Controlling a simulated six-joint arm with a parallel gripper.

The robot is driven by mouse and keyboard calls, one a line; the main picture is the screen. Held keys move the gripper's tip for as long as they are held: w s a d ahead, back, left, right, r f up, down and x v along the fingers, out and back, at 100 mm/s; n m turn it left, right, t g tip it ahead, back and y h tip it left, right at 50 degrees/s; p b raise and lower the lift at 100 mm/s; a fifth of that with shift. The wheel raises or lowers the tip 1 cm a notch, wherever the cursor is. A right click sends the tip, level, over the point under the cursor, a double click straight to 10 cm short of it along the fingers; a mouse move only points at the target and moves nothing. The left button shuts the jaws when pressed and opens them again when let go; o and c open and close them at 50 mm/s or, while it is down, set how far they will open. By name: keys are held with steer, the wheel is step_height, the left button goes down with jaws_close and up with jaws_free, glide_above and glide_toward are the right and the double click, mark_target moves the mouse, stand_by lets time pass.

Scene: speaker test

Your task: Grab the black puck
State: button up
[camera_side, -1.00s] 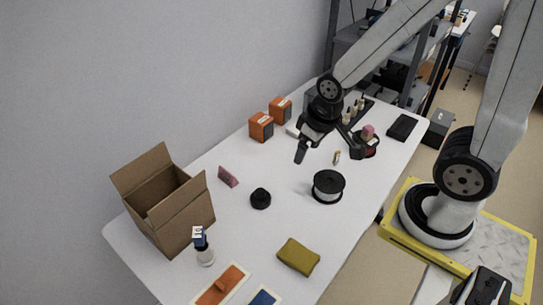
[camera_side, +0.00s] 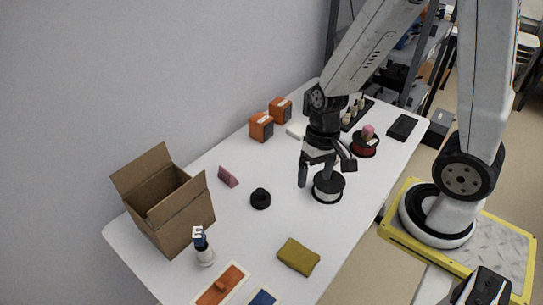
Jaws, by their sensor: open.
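The black puck (camera_side: 260,198) sits on the white table, left of the white spool with black flanges (camera_side: 328,190). My gripper (camera_side: 323,178) points down with its fingers spread, open and empty. In the picture it overlaps the spool's upper part, to the right of the puck and a little above it. Its fingers are apart from the puck. I cannot tell its exact height over the table.
An open cardboard box (camera_side: 178,208) and a small bottle (camera_side: 203,248) stand to the left. A pink block (camera_side: 228,176) is behind the puck. An olive cloth (camera_side: 298,257) lies in front. Orange boxes (camera_side: 261,127) stand at the back. Bare table surrounds the puck.

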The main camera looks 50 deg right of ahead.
step_height(320, 180, down, 2)
steer(key=s+a+f+m+g+y, duration=0.1)
steer(key=s+a+m+g+y, duration=0.1)
steer(key=a+m+y, duration=0.15)
steer(key=m+t+h, duration=0.1)
steer(key=m+t, duration=1.5)
steer(key=m, duration=0.9)
glide_above(267, 199)
steer(key=s+d, duration=0.2)
steer(key=s, duration=0.5)
steer(key=shift+n, duration=0.25)
step_height(267, 199, down, 14)
steer(key=shift+d+f, duration=0.1)
steer(key=shift+d, duration=0.05)
steer(key=shift+w+a+f+g, duration=0.15)
steer(key=shift+w+a+f, duration=0.1)
steer(key=shift+w, duration=0.35)
steer(key=shift+w+a+f+g, duration=0.15)
steer(key=shift+w+f, duration=0.05)
steer(key=shift+w, duration=0.4)
steer(key=shift+x, duration=2.6)
steer(key=shift+d, duration=0.15)
